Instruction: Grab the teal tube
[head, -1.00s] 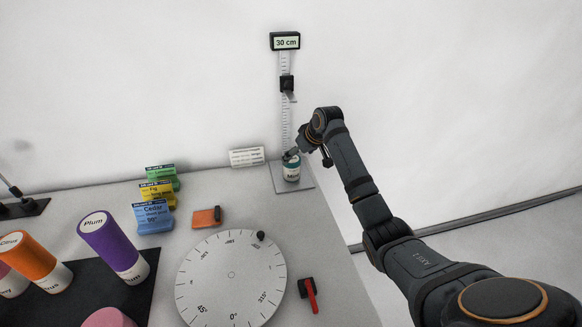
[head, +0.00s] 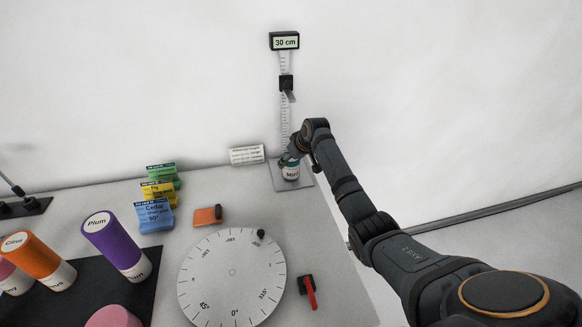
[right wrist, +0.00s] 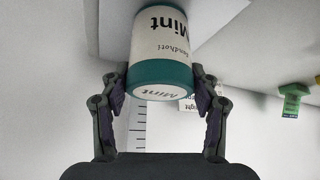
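The teal tube (head: 291,171), labelled Mint, has a white label and a teal end. It stands upright on the base plate (head: 307,183) of the height gauge at the back. My right gripper (head: 290,160) is at its top and hides part of it in the head view. In the right wrist view the tube (right wrist: 163,55) lies between the two fingers (right wrist: 160,80), one on each side, close to its teal end. The fingers look open; firm contact cannot be made out. My left gripper is out of view.
The gauge (head: 285,85) rises behind the tube and reads 30 cm. A white sign (head: 247,155) stands to its left. A dial turntable (head: 232,278), red-handled switch (head: 308,290), orange block (head: 207,216), coloured label blocks (head: 155,215) and purple (head: 112,240) and orange (head: 35,258) tubes stand nearer.

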